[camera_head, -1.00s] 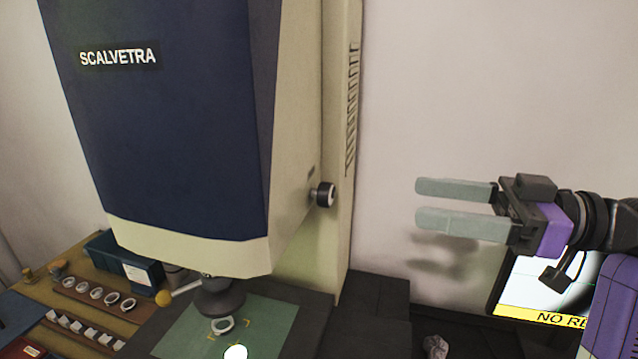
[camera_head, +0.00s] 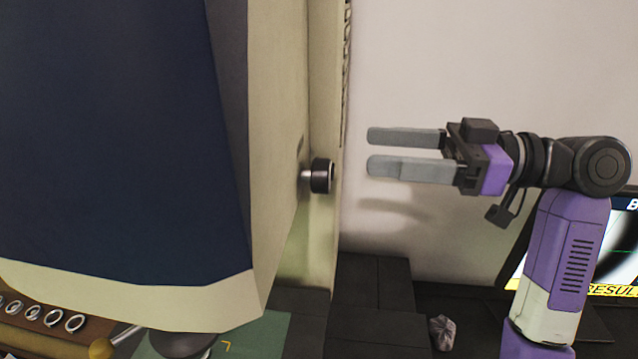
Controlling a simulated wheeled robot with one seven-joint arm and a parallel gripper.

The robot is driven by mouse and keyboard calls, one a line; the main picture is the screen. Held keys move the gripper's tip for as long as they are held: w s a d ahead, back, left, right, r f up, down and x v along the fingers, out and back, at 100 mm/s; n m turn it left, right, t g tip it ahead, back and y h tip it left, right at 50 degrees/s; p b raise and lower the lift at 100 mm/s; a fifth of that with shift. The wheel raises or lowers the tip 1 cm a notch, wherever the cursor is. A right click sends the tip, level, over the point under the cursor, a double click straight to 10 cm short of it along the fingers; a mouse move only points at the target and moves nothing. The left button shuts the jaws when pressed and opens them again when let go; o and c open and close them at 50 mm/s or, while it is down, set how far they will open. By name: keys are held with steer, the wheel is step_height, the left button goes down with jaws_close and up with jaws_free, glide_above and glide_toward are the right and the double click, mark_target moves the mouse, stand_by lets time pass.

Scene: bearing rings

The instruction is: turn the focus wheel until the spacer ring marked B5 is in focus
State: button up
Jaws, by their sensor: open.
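The focus wheel (camera_head: 321,175) is a small black knob on a short shaft, on the right side of the blue and cream machine (camera_head: 120,130). My gripper (camera_head: 370,151) is open and empty to the right of the wheel. Its two grey fingers point left toward the wheel, one above the other, with a gap between the fingertips and the wheel. Several rings (camera_head: 53,317) sit in a brown rack at the lower left; I cannot read marks on them. The ring under the machine is out of view. A screen (camera_head: 625,240) at the right is partly hidden by my arm.
A green mat (camera_head: 268,335) lies beneath. Dark blocks (camera_head: 375,290) and a crumpled grey lump (camera_head: 442,332) lie below my gripper. The space between wheel and fingers is clear.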

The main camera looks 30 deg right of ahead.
mark_target(327, 177)
step_height(327, 177, down, 5)
steer(key=b, duration=0.4)
steer(key=shift+p+x, duration=0.75)
steer(key=shift+x, duration=3.3)
steer(key=shift+w+d, duration=0.1)
steer(key=c, duration=1.4)
steer(key=shift+m, duration=0.3)
steer(key=m+p, duration=0.3)
steer(key=m, duration=0.1)
steer(key=shift+r+p, duration=0.2)
steer(key=shift+p, duration=0.1)
steer(key=shift+f+m+p, duration=0.1)
steer(key=shift+m+p, duration=0.85)
steer(key=shift+m, duration=0.25)
